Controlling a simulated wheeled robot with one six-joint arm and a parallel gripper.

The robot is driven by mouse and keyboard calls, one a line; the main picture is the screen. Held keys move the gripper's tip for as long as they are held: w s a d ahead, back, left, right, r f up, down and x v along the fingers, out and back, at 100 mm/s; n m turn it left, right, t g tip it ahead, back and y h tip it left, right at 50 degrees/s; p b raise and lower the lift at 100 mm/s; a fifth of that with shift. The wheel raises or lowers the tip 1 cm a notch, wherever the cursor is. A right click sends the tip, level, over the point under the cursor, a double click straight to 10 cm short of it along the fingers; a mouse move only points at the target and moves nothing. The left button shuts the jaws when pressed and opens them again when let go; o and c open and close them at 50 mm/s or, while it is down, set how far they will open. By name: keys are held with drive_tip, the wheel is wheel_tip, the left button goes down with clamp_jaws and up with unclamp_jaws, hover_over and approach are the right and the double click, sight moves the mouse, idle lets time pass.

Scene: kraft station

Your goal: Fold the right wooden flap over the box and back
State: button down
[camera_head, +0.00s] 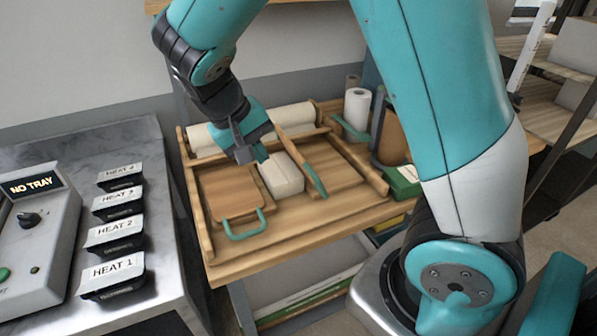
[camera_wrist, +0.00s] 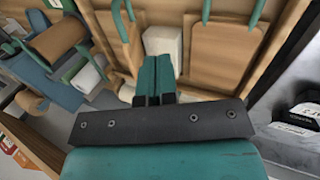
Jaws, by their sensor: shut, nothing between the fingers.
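The white box (camera_head: 283,178) sits in the middle of the wooden station (camera_head: 290,233), between the two flaps. The right wooden flap (camera_head: 298,155) stands up nearly edge-on along the box's right side, with a teal handle (camera_head: 316,181) at its near end. The left flap (camera_head: 226,192) lies flat with its teal handle (camera_head: 245,224) toward the front. My gripper (camera_head: 262,156) is shut and empty, above the far-left part of the box and left of the right flap. In the wrist view the shut fingers (camera_wrist: 157,75) cover part of the box (camera_wrist: 165,42).
Paper rolls (camera_head: 295,116) lie along the station's back. An upright white roll (camera_head: 357,108) and a green box (camera_head: 403,182) stand at the right. Labelled black trays (camera_head: 115,235) and a control panel (camera_head: 40,225) occupy the metal counter at left.

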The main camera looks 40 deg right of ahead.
drive_tip(key=s+d+f+p, duration=0.1)
drive_tip(key=d+f+p, duration=0.2)
drive_tip(key=d+f, duration=0.5)
drive_tip(key=shift+s+d+f+m+p, duration=0.3)
drive_tip(key=shift+s+d+p, duration=0.05)
drive_tip(key=shift+s+d, duration=0.05)
drive_tip(key=shift+r, duration=0.1)
